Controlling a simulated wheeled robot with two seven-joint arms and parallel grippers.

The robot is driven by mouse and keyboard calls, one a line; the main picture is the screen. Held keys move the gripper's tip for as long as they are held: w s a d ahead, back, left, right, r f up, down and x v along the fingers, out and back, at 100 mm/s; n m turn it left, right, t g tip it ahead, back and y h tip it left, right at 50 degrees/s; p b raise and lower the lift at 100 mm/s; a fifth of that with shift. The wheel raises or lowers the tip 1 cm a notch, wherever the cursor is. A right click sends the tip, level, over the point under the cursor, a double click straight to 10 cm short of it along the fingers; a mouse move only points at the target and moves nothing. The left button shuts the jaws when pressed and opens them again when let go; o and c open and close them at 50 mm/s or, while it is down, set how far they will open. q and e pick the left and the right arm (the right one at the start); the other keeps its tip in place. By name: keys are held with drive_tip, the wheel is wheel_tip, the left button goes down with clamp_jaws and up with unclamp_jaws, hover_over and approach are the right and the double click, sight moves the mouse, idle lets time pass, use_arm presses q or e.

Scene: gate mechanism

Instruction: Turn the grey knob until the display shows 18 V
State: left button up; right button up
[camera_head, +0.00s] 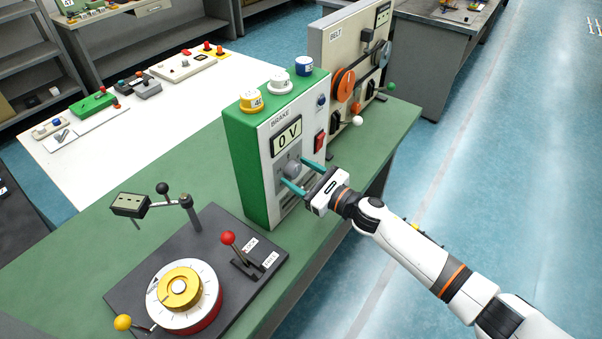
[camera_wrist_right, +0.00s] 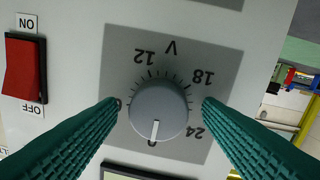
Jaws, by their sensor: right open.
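The grey knob (camera_head: 291,169) is on the white front of the green-sided BRAKE box (camera_head: 250,160). The display (camera_head: 287,136) above it reads 0 V. In the right wrist view the knob (camera_wrist_right: 158,108) appears upside down, its white pointer line at the 0 mark; 12, 18 and 24 show around its scale. My right gripper (camera_head: 293,170) is open, its teal fingers on either side of the knob. In the right wrist view gaps show between the fingers and the knob. My left gripper is out of view.
A red ON/OFF switch (camera_wrist_right: 24,68) is beside the scale panel. Yellow, white and blue knobs top the box. The BELT panel (camera_head: 340,50) stands behind it. A dark base (camera_head: 225,280) with a dial and red-balled lever is in front on the green table (camera_head: 60,260).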

drive_tip(key=c, duration=1)
drive_tip(key=shift+o, duration=0.2)
